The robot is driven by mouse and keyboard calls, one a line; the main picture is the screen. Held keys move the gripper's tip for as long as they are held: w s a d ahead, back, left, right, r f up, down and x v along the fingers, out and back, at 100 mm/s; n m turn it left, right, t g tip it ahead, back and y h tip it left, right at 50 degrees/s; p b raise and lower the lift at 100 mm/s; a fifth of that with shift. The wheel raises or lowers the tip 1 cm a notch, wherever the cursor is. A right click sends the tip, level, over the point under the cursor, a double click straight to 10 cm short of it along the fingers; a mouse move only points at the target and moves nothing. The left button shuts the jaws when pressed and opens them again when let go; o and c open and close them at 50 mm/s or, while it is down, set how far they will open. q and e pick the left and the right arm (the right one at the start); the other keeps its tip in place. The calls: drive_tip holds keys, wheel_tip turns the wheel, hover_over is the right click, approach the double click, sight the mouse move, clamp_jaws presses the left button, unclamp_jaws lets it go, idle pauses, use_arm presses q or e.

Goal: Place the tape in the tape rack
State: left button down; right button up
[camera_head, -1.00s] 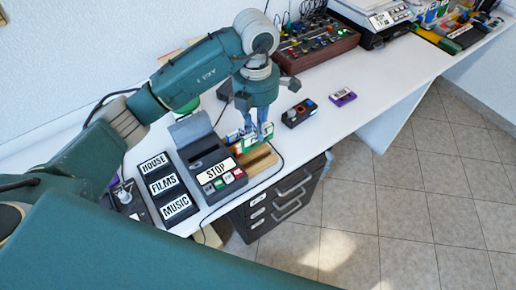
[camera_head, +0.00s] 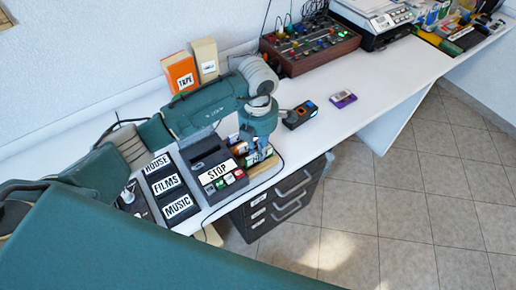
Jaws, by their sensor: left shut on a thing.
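The tape rack (camera_head: 264,167) is a small wooden holder at the front edge of the white table, just right of the tape player marked STOP. Several coloured tapes show in it. My left gripper (camera_head: 259,147) points down low over the rack, its fingertips mostly hidden by the wrist and the tapes. It is shut on the tape, which I cannot clearly tell apart from the tapes around it, nor whether it touches the rack. My right gripper is not in view.
The STOP player (camera_head: 213,170) stands close left of the rack, beside the HOUSE, FILMS, MUSIC panel (camera_head: 170,189). A small black device (camera_head: 300,115) and a purple cassette (camera_head: 343,98) lie to the right. An orange TAPE box (camera_head: 181,73) stands behind my arm.

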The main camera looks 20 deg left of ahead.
use_arm(q)
drive_tip(key=c, duration=1.7)
unclamp_jaws()
drive_tip(key=shift+f, duration=0.1)
drive_tip(key=shift+o, duration=0.2)
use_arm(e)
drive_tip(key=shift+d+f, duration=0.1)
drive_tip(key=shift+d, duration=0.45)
use_arm(q)
drive_tip(key=shift+r, duration=0.2)
wheel_tip(320, 180, up, 12)
drive_tip(key=b, duration=0.2)
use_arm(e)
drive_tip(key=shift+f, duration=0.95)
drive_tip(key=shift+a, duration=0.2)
